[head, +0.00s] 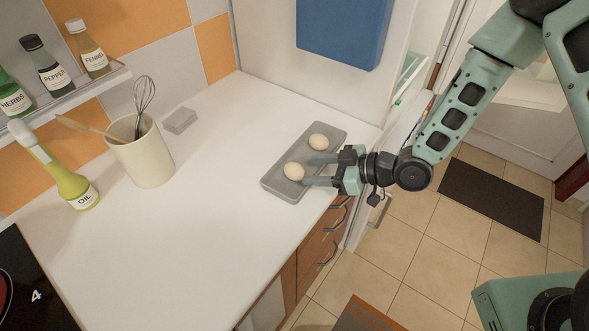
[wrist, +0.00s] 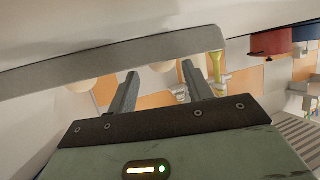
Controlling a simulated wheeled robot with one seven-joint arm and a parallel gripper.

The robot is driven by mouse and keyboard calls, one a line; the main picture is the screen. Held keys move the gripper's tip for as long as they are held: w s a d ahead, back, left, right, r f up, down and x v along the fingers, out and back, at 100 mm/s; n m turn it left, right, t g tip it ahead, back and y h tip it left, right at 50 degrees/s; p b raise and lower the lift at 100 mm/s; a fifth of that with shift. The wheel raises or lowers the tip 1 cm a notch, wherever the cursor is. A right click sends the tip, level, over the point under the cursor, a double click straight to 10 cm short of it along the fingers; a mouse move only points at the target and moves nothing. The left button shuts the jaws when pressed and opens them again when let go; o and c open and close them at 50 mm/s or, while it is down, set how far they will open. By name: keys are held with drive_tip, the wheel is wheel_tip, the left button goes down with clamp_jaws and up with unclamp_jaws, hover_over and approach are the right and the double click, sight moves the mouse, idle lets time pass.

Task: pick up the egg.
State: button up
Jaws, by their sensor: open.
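Two pale eggs sit in a grey tray (head: 273,184) at the counter's right edge. The nearer egg (head: 294,171) lies just beyond my gripper's fingertips; the farther egg (head: 319,142) lies behind it, beside the upper finger. My gripper (head: 308,171) is open and empty, reaching in over the tray from the right. The wrist view looks upside down. There, one egg (wrist: 163,66) shows between the two fingers and another egg (wrist: 82,85) to the left of them, both against the tray's grey edge (wrist: 120,57). I cannot tell whether the fingers touch an egg.
A cream utensil pot (head: 145,155) with a whisk, an oil bottle (head: 72,183) and a small grey block (head: 180,121) stand on the left of the white counter (head: 200,240). A spice shelf is at upper left. The counter's middle is clear.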

sight(301, 171)
drive_tip(key=p+x, duration=0.1)
drive_tip(key=x, duration=0.2)
drive_tip(key=shift+a+p, duration=0.35)
drive_tip(key=shift+p, duration=0.05)
drive_tip(key=shift+w+a+f, duration=0.15)
drive_tip(key=shift+a+f, duration=0.2)
drive_tip(key=shift+a, duration=0.1)
drive_tip(key=c, duration=0.7)
drive_tip(key=shift+r, duration=0.1)
drive_tip(key=shift+c, duration=0.2)
